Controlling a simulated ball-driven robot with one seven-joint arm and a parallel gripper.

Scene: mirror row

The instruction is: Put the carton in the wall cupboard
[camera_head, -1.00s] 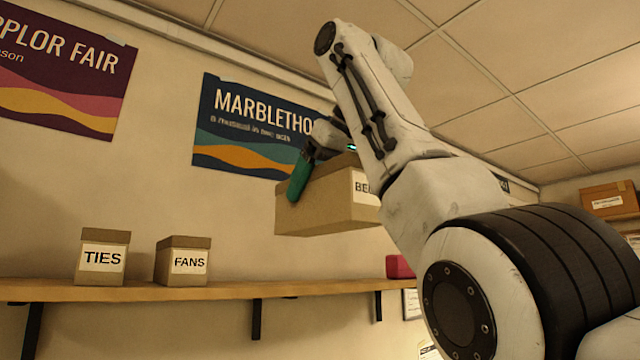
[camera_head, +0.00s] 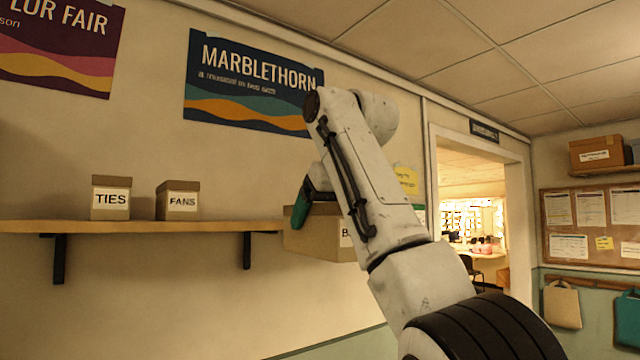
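The carton (camera_head: 315,240) is a brown cardboard box with a white label, of which only the first letter shows. It hangs in the air in front of the right part of the wall shelf (camera_head: 190,226). My gripper (camera_head: 306,205) is shut on it, with one green finger against the carton's upper left side. My arm covers the carton's right part. No wall cupboard is in view, only the open shelf.
Boxes labelled TIES (camera_head: 110,198) and FANS (camera_head: 178,200) stand on the shelf's left part. The shelf between FANS and the carton is clear. A doorway (camera_head: 475,235) opens at right. A box (camera_head: 597,152) sits on a high shelf in the far corner.

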